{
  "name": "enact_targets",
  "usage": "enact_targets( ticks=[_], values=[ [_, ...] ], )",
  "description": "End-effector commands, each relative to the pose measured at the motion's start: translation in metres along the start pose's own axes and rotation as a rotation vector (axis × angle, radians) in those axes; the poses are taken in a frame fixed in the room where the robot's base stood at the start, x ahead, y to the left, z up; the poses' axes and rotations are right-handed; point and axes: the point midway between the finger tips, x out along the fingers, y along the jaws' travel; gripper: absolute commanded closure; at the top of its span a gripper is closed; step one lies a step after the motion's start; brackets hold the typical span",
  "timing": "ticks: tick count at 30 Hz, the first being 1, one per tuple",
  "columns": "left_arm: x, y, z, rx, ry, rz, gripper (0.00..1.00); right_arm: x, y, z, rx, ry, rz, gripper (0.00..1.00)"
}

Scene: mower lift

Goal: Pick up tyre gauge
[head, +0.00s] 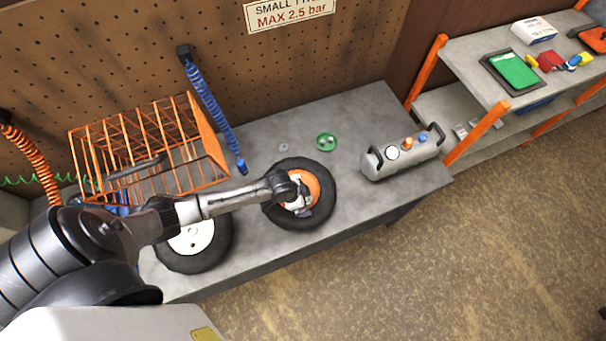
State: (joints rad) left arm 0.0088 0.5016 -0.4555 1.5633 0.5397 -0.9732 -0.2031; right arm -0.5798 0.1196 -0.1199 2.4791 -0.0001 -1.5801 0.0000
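I cannot clearly pick out a tyre gauge in the head view. A grey air tank (403,156) with a round white dial and an orange and a blue knob stands on the bench's right end. My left gripper (300,206) reaches in from the left, over the orange hub of a black-tyred wheel (322,214). Its fingers are small and partly hidden, so I cannot tell whether they are open or whether they touch the hub. My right gripper is not in view.
A second wheel (194,262) with a white hub lies under my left arm. An orange wire cage (160,130), a hanging blue coiled hose (205,97) and a green dish (326,141) are behind. Shelves (470,62) with loose items stand at right. The bench (357,104) is clear at back right.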

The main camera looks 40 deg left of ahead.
Motion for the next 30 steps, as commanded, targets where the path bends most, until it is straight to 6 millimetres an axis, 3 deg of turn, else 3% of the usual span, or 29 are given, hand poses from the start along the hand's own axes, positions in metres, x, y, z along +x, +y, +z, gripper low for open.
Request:
enact_targets(
  ticks=[6, 24, 30],
  values=[
    [-0.0006, -0.0001, -0.0006, 0.000, 0.000, 0.000, 0.03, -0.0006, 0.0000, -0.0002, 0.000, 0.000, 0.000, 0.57],
    [-0.0005, -0.0001, -0.0004, 0.000, 0.001, 0.000, 0.61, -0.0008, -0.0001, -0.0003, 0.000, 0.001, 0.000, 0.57],
    [-0.0006, -0.0001, -0.0004, 0.000, 0.000, 0.000, 0.63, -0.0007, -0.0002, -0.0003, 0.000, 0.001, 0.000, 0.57]
  ],
)
